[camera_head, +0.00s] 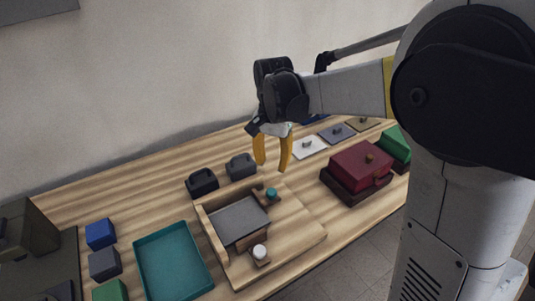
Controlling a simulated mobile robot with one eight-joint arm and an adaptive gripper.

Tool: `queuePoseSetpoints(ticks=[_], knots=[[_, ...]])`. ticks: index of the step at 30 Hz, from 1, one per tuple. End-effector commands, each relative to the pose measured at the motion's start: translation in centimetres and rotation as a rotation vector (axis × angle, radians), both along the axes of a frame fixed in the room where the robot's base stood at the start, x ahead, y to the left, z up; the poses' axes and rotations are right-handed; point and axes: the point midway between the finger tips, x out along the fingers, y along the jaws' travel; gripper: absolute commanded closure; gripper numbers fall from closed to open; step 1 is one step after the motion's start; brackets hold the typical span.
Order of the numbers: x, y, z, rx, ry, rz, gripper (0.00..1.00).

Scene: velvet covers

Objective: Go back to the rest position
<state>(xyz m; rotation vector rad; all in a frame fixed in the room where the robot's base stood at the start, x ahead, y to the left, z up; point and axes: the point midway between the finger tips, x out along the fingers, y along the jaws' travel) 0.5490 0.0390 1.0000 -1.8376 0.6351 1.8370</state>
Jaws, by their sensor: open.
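My gripper (272,152) hangs from my arm above the middle of the wooden table (107,200). Its two yellow fingers are apart with nothing between them. Below and in front of it is a light wooden board (297,240) with a raised frame around a grey pad (238,219). A teal-topped piece (271,193) and a white-topped piece (259,251) stand on the board beside the frame. The gripper looks clear of these, though its exact height cannot be told.
A teal tray (172,262) and blue, grey and green blocks (101,233) are at left. Two dark blocks (201,182) stand behind the board. A dark red box (361,168) stands at right, with flat knobbed plates (308,148) behind. A wall rises behind the table.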

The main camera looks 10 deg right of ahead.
Motion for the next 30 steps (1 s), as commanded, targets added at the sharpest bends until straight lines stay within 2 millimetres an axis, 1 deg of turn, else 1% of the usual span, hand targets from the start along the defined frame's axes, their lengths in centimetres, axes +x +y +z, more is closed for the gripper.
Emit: queuePoseSetpoints(ticks=[5, 8, 11, 14, 15, 18, 21, 24, 27, 30], knots=[[-0.1, 0.0, 0.1, 0.001, -0.004, 0.004, 0.61], [-1.1, -0.3, 1.0, 0.002, -0.03, 0.032, 0.61], [-3.1, -0.8, 2.7, 0.002, -0.09, 0.095, 0.61], [-5.9, -1.5, 4.5, -0.007, -0.178, 0.186, 0.61], [-7.1, -1.7, 5.1, -0.014, -0.214, 0.226, 0.61], [-10.1, -2.3, 6.1, -0.04, -0.306, 0.324, 0.61], [-13.0, -2.9, 6.4, -0.075, -0.394, 0.418, 0.61], [-15.4, -3.3, 6.2, -0.117, -0.472, 0.504, 0.61], [-17.2, -3.6, 5.7, -0.156, -0.534, 0.57, 0.61], [-18.2, -3.8, 5.3, -0.187, -0.572, 0.615, 0.61]])
